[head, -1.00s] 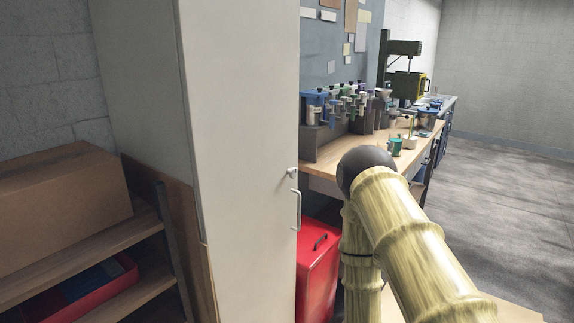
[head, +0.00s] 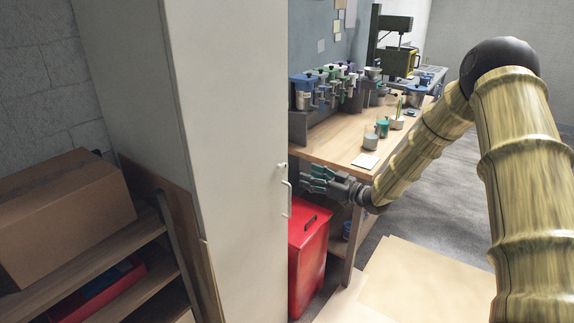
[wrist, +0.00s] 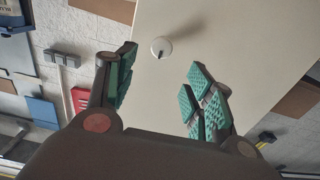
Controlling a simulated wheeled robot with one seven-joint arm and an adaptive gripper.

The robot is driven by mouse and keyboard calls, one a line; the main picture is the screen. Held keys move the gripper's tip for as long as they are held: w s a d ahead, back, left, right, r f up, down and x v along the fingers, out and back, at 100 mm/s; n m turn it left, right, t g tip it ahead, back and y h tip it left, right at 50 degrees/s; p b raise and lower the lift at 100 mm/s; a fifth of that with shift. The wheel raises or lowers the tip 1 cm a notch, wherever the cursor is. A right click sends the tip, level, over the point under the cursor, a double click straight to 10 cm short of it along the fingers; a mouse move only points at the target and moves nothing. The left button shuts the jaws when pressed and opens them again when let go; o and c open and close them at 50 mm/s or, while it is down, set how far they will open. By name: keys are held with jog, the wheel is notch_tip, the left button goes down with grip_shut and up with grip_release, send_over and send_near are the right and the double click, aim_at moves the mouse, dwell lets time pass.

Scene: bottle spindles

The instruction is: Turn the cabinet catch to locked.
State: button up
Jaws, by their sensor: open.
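The cabinet catch (head: 281,165) is a small light knob near the right edge of the tall off-white cabinet door (head: 235,130), above a bar handle (head: 287,199). In the wrist view the catch (wrist: 161,47) is a round white disc with a short dark lever mark on it, on the pale door. My gripper (head: 310,180) is open and empty, just right of the cabinet's edge in the head view. In the wrist view the green-padded fingers (wrist: 160,82) stand apart, with the catch beyond their tips, seen between them. They do not appear to touch it. The exact lever angle is hard to tell.
A red tool cabinet (head: 308,250) stands under the workbench (head: 345,148), close beneath my gripper. The bench holds clamps and several cups. At left a shelf holds a cardboard box (head: 65,215). Flat tan sheets (head: 415,285) lie on the floor at right.

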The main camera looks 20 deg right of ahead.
aim_at(286, 168)
jog(key=p+x, duration=0.4)
jog(key=x, duration=0.6)
jog(key=shift+a, duration=0.15)
jog(key=shift+f, duration=0.1)
jog(key=c, duration=1)
